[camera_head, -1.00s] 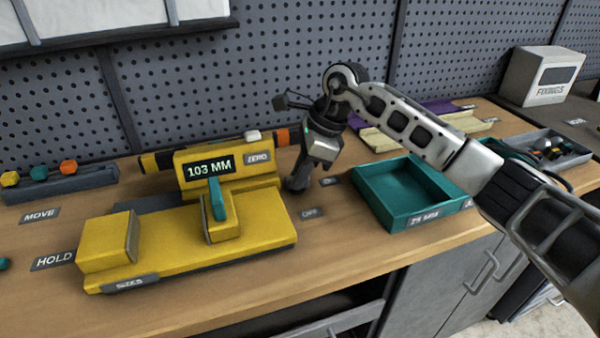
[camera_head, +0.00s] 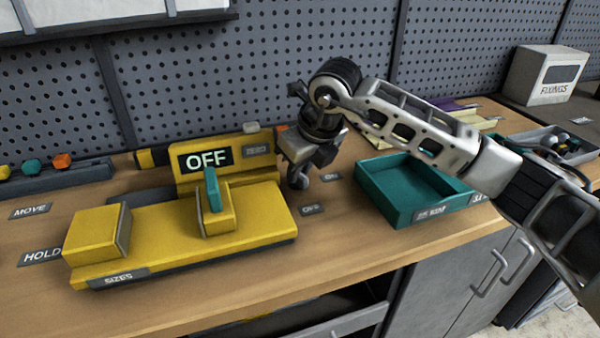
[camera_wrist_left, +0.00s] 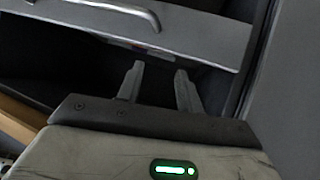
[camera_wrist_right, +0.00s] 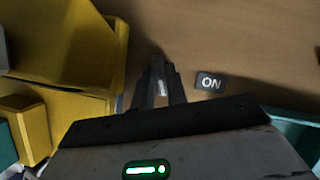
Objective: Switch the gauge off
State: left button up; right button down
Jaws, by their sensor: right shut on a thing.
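The yellow gauge (camera_head: 250,215) sits on the bench, and its display (camera_head: 205,158) reads OFF. A teal lever (camera_head: 212,190) stands on its sliding jaw. My right gripper (camera_head: 298,180) is low over the bench at the gauge's right end, beside the ON label (camera_head: 331,177) and the OFF label (camera_head: 312,209). In the right wrist view its fingers (camera_wrist_right: 160,72) are close together, shut on a small switch part mostly hidden between them. My left gripper (camera_wrist_left: 160,72) is open and empty in the left wrist view, in front of the cabinet; it is out of the head view.
A teal tray (camera_head: 380,205) stands to the right under my right arm. A white FIXINGS box (camera_head: 540,75) and a grey bin (camera_head: 560,148) are further right. MOVE (camera_head: 30,210) and HOLD (camera_head: 42,256) labels lie at the left. A pegboard wall (camera_head: 240,60) rises behind.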

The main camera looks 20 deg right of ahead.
jog(key=shift+m+h+b, duration=0.5)
jog(key=shift+m+b, duration=0.05)
jog(key=shift+m, duration=0.75)
jog(key=c, duration=1.4)
grip_release()
jog(key=shift+r, duration=0.1)
jog(key=a+v, duration=0.1)
jog(key=v, duration=1.5)
jog(key=shift+s+d, duration=0.25)
jog(key=shift+d, duration=0.1)
